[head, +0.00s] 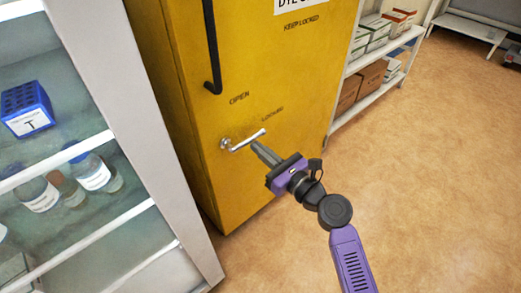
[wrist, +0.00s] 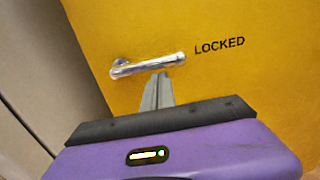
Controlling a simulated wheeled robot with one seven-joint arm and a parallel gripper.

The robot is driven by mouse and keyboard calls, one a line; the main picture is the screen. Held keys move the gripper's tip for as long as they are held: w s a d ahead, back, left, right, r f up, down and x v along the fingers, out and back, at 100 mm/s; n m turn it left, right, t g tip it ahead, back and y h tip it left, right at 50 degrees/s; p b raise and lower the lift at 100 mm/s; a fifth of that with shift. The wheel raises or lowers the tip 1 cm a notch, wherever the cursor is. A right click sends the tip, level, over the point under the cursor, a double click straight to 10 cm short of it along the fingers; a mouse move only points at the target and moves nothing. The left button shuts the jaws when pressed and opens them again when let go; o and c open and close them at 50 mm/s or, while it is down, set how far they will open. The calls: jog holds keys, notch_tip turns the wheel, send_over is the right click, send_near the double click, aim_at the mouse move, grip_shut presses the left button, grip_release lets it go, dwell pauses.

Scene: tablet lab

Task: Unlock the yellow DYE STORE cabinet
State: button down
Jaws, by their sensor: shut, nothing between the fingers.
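The yellow cabinet (head: 190,90) stands shut in the middle of the head view; its sign is cut off at the top edge. Its silver lever handle (head: 243,141) points right and slightly up, toward the word LOCKED (head: 272,114). The word OPEN (head: 239,98) is above the lever's pivot. My gripper (head: 256,146) is shut and empty, its fingertips close to the lever's free end. In the wrist view the lever (wrist: 147,65) lies just beyond the fingertips (wrist: 160,76), near its right part. I cannot tell whether they touch it.
A black vertical door handle (head: 212,50) is above the lever. A white-framed glass cabinet (head: 125,120) with bottles and a blue rack (head: 27,108) stands close on the left. White shelves (head: 375,85) with boxes stand on the right. The floor (head: 430,180) at right is clear.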

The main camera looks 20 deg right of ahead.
jog(key=shift+d+r+n, duration=0.1)
jog(key=shift+r+n, duration=0.25)
jog(key=shift+n, duration=0.25)
jog(key=r+n+p, duration=0.1)
jog(key=n, duration=0.2)
jog(key=r+n+p, duration=0.1)
jog(key=r+n, duration=0.1)
jog(key=n, duration=0.1)
jog(key=r+n+p, duration=0.1)
jog(key=r+n, duration=0.1)
jog(key=shift+s+a+r+n, duration=0.1)
jog(key=shift+a+n, duration=0.2)
jog(key=shift+n, duration=0.1)
jog(key=n, duration=0.1)
jog(key=a+r+n+p, duration=0.1)
jog(key=shift+s+r+n+g+y, duration=0.15)
jog(key=shift+n+g+y, duration=0.15)
jog(key=shift+n+y, duration=0.1)
jog(key=shift+s+a+r+n+p, duration=0.15)
jog(key=shift+a+r+n, duration=0.25)
jog(key=shift+n, duration=0.65)
jog(key=shift+s+a+r+n+p, duration=0.1)
jog(key=shift+s+a+r+n, duration=0.1)
jog(key=shift+a+n, duration=0.6)
jog(key=shift+s+a+r+n+p, duration=0.1)
jog(key=shift+a+r+n+p, duration=0.15)
jog(key=shift+n, duration=1)
